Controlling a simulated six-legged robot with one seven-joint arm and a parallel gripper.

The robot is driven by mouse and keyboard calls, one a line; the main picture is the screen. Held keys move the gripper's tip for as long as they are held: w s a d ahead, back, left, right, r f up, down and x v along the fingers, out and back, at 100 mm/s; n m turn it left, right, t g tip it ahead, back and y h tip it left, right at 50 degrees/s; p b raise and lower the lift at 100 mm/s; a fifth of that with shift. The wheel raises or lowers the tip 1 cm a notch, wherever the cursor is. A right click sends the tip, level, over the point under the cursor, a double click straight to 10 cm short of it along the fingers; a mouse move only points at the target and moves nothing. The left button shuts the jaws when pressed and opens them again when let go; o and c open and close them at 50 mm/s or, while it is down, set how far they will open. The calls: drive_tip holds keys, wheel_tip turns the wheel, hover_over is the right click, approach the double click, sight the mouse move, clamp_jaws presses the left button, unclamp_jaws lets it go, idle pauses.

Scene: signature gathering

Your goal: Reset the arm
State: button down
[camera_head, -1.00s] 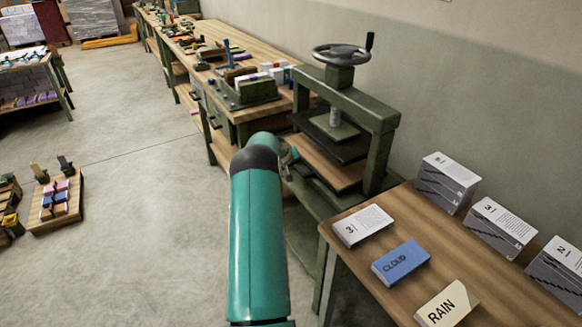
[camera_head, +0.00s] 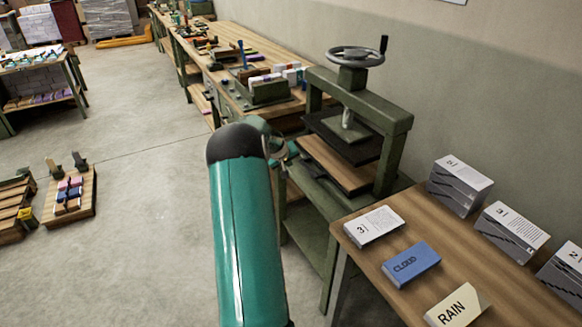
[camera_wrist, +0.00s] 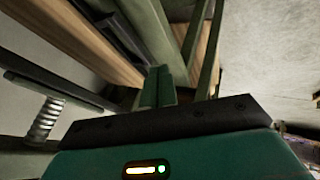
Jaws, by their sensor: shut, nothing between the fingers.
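My teal arm rises through the middle of the head view, and its far end bends near the green screw press (camera_head: 365,110). My gripper (camera_wrist: 158,85) shows in the wrist view with its two teal fingers together and nothing between them. It points toward the press's wooden board and green frame, and I cannot tell from this view how close it is. In the head view the gripper is mostly hidden behind my arm.
At right, a wooden table (camera_head: 395,290) bears a white stack marked 3 (camera_head: 374,224), a blue CLOUD block (camera_head: 411,264), a cream RAIN block (camera_head: 455,308) and several grey-sided stacks. A long workbench (camera_head: 275,48) runs behind the press. The floor (camera_head: 140,200) at left is mostly clear, with a pallet (camera_head: 75,205).

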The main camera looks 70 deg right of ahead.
drive_tip(key=shift+a+r, duration=0.35)
drive_tip(key=w+a+r+n+t+y, duration=0.1)
drive_tip(key=w+a+r, duration=0.5)
drive_tip(key=a, duration=0.3)
drive_tip(key=w+a+r+n+t, duration=0.1)
drive_tip(key=w+a+r+t, duration=0.1)
drive_tip(key=w+a+r, duration=0.45)
drive_tip(key=w+a+r+n+t+y, duration=0.1)
drive_tip(key=w+a+r, duration=0.3)
drive_tip(key=w+a, duration=0.5)
drive_tip(key=s+a+r+n+t+y, duration=0.1)
drive_tip(key=a+r, duration=0.2)
drive_tip(key=a, duration=0.8)
drive_tip(key=a+r+n+t+y, duration=0.1)
drive_tip(key=a+r, duration=0.2)
drive_tip(key=a, duration=0.8)
drive_tip(key=s+a+n+y, duration=0.1)
drive_tip(key=s+a+n, duration=0.1)
drive_tip(key=s+a, duration=0.5)
drive_tip(key=s+a+n+y, duration=0.2)
drive_tip(key=s+a, duration=0.5)
drive_tip(key=a, duration=1.2)
drive_tip(key=shift+s+a+n, duration=0.2)
drive_tip(key=shift+a+n, duration=0.05)
drive_tip(key=shift+n, duration=0.35)
